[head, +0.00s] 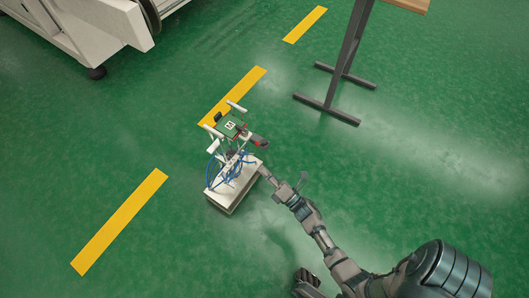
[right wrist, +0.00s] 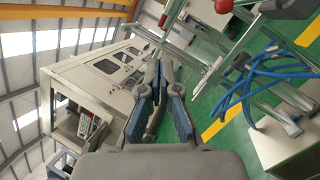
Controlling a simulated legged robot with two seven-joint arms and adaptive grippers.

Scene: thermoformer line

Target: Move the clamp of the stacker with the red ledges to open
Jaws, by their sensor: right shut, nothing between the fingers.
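The stacker (head: 229,126) with red parts stands on a pale box-shaped base (head: 224,197) on the green floor. It has white rods, a small green plate on top and blue hoses (head: 232,168). My right gripper (head: 265,172) is at the right side of the stacker, near the base. It is shut and empty; its fingers (right wrist: 160,62) converge in the right wrist view. I cannot make out the clamp's position.
Yellow floor stripes (head: 120,222) run past the stacker. A table with dark legs (head: 346,65) stands at the upper right. A white machine (head: 85,30) is at the upper left. The floor left and right of the stacker is free.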

